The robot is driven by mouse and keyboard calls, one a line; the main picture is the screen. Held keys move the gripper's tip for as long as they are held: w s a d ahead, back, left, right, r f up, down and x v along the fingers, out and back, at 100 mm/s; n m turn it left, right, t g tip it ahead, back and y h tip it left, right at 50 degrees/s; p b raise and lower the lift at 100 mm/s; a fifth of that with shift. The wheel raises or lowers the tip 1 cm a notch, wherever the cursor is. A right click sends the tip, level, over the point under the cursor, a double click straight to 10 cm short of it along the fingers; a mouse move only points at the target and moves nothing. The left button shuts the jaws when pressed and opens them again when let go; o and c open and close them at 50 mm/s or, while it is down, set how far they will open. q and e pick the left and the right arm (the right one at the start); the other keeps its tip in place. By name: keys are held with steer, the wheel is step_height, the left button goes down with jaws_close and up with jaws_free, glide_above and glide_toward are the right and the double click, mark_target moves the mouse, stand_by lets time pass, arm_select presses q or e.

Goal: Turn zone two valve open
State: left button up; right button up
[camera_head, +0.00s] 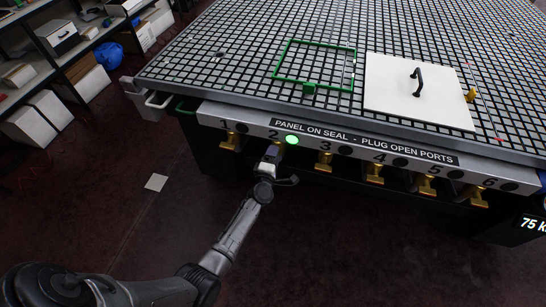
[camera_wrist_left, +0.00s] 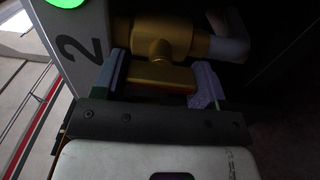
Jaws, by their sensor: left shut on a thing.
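The zone two valve is a brass body with a flat brass handle under the number 2 on the table's front rail. In the left wrist view the valve handle (camera_wrist_left: 160,76) sits between the two fingers of my left gripper (camera_wrist_left: 160,88), which is shut on it. In the head view my left gripper (camera_head: 270,160) reaches up to the rail at number 2 and hides most of that valve. A green light (camera_head: 292,140) glows beside number 2, and it also shows at the top of the left wrist view (camera_wrist_left: 64,2). My right gripper is not in view.
Other brass valves hang at numbers 1 (camera_head: 232,141), 3 (camera_head: 324,161) and further right. The grid table (camera_head: 220,70) carries a green square frame (camera_head: 309,85) and a white panel (camera_head: 390,90) with a black handle. Shelves with boxes stand at the left. The floor before the table is mostly clear.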

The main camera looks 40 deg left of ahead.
arm_select(q)
steer(key=o, duration=0.9)
steer(key=shift+o, duration=0.2)
steer(key=shift+s+d, duration=0.1)
steer(key=shift+s, duration=0.1)
steer(key=p+v, duration=0.3)
steer(key=v, duration=1)
steer(key=shift+s+p, duration=0.25)
steer(key=shift+p, duration=0.05)
steer(key=shift+d, duration=0.15)
